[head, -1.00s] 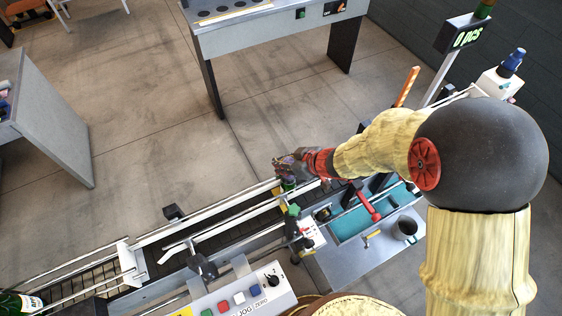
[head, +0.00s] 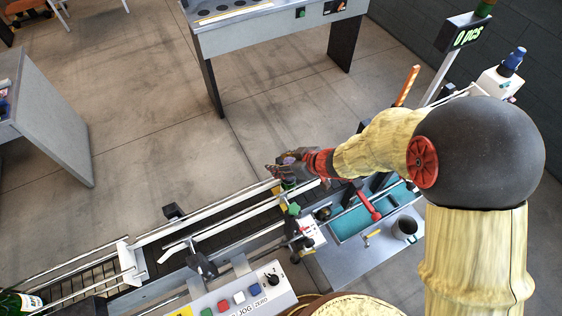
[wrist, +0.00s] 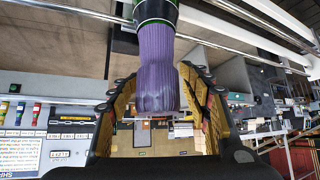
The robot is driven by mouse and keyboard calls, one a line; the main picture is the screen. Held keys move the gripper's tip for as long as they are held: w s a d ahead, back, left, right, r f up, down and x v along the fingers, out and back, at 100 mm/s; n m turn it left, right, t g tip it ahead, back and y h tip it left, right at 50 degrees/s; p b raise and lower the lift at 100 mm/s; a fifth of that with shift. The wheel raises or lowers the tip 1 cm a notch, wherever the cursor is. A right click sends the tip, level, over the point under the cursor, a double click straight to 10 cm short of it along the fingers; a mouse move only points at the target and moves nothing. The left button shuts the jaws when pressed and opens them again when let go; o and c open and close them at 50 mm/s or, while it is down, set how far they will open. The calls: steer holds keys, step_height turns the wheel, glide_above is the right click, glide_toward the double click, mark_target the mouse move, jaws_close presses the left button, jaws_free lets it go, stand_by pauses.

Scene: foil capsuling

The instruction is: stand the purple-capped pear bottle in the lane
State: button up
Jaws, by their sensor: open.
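The purple-capped bottle stands at the conveyor lane, its green glass (head: 289,185) showing just below my gripper in the head view. In the wrist view its long purple cap (wrist: 155,70) lies between my fingers, with a dark band and green glass at the top edge. My gripper (wrist: 158,125) is open, with a finger on each side of the cap and visible gaps. In the head view my gripper (head: 279,170) is over the lane and hides most of the bottle. The bottle's base is hidden. The lane (head: 235,222) runs between white rails.
A control box (head: 240,300) with coloured buttons stands in front of the lane. A teal tray (head: 362,220) and a dark cup (head: 404,228) are to the right. Another green bottle (head: 18,302) lies at the lower left. A counter display (head: 465,37) stands at the upper right.

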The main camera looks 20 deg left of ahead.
steer(key=v, duration=1.2)
stand_by(0.4)
